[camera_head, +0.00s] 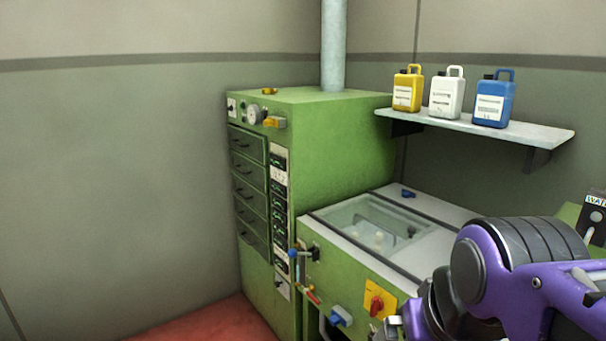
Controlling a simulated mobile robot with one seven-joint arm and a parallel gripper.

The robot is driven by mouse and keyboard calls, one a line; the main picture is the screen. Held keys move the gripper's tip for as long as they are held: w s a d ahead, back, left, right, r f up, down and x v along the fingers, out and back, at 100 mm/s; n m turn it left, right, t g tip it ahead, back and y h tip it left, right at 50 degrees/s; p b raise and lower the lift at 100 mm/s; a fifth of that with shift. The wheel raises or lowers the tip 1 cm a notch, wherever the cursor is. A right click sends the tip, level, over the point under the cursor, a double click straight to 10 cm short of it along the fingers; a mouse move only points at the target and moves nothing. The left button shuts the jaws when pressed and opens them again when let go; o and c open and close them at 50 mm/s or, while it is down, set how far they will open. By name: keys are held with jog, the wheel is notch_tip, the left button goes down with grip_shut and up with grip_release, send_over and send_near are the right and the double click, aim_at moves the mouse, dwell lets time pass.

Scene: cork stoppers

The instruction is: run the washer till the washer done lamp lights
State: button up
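A low green machine with a pale top (445,209) and a clear window (365,222) stands right of centre; it looks like the washer. Pale round shapes show dimly under the window. Its front has a red rotary knob (376,304) on a yellow plate, a blue-handled part (341,317) and a blue-tipped lever (293,254). I cannot make out a lit done lamp. My purple arm crosses the lower right and hides the machine's right front. My gripper's fingers cannot be seen.
A tall green cabinet (340,145) with drawers, a gauge and a pipe (333,45) adjoins the machine at left. A wall shelf (470,130) holds yellow (407,90), white (446,95) and blue (493,102) jugs. A dark labelled part (593,215) is at far right. Red floor (215,322) shows at lower left.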

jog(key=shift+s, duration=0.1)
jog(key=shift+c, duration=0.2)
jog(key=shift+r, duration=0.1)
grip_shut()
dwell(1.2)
